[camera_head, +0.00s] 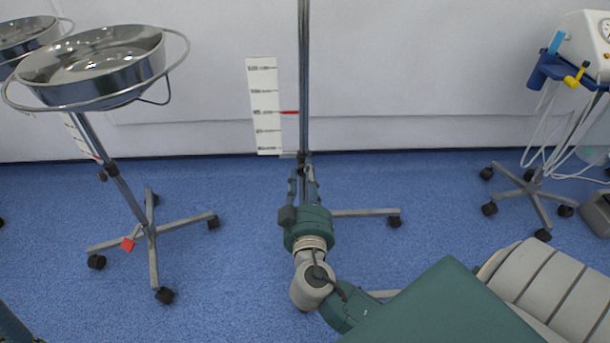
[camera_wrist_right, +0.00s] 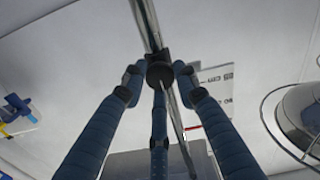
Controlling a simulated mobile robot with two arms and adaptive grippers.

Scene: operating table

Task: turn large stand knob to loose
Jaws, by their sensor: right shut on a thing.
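The large stand's metal pole (camera_head: 304,80) rises in the middle of the head view, and the pole (camera_wrist_right: 145,22) runs up from the knob in the right wrist view. The dark round knob (camera_wrist_right: 160,74) sits on the pole, between the fingertips of my right gripper (camera_wrist_right: 160,84). The fingers are closed in around the knob from the sides and below. In the head view my right gripper (camera_head: 304,178) is at the pole, and its wrist and fingers hide most of the knob. The knob's turn angle cannot be told. My left gripper does not show.
A white height scale (camera_head: 264,105) with a red pointer (camera_head: 289,112) is beside the pole. A steel basin (camera_head: 105,65) on a wheeled stand (camera_head: 150,232) is at left. A wheeled medical unit (camera_head: 585,45) is at right. Blue floor (camera_head: 235,270) is open between the stands.

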